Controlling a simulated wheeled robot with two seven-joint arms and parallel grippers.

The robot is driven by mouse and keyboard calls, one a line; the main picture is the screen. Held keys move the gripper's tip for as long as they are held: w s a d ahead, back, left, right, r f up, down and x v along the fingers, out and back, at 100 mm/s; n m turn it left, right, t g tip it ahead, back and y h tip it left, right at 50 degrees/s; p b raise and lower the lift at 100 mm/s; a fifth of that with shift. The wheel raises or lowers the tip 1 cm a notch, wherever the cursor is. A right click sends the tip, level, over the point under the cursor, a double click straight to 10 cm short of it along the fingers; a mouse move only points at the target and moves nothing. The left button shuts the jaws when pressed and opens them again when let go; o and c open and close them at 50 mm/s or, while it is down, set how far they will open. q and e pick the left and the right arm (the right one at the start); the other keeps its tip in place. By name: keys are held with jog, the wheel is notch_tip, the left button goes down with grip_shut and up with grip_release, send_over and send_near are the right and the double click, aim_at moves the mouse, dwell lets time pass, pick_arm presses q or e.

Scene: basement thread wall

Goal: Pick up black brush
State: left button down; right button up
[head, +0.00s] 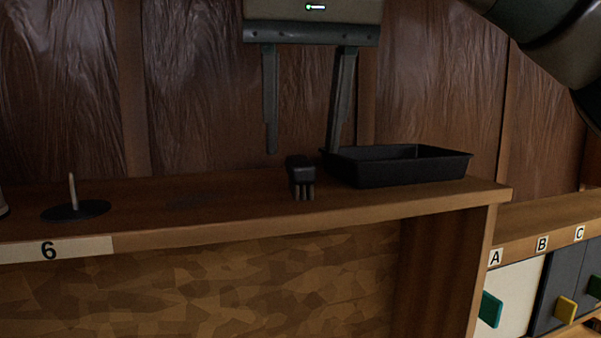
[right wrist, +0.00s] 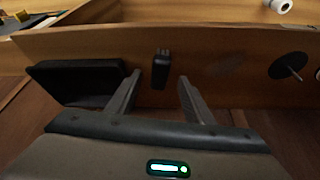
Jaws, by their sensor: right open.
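The black brush (head: 300,171) sits on the wooden shelf (head: 235,215), just left of the black tray, with its bristles toward the front edge. My right gripper (head: 302,152) is open and empty, pointing down above and behind the brush in the head view. In the right wrist view the brush (right wrist: 161,70) lies beyond the fingertips of the right gripper (right wrist: 159,75), roughly between their lines. I cannot tell whether a finger touches the tray. My left gripper is in neither view.
A black tray (head: 400,168) stands close to the brush on the right. A black disc with an upright peg (head: 76,209) stands at the left. A wood-panelled wall (head: 215,100) rises behind the shelf. Lettered cabinets (head: 514,300) sit lower right.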

aim_at(301, 160)
jog(key=shift+w+f+p, duration=0.3)
jog(key=shift+f+p, duration=0.35)
jog(key=shift+p, duration=0.05)
jog(key=p+x, duration=0.1)
jog(key=x, duration=0.2)
jog(key=shift+s, duration=0.1)
jog(key=shift+f, duration=0.4)
jog(key=shift+c, duration=0.6)
jog(key=c, duration=1)
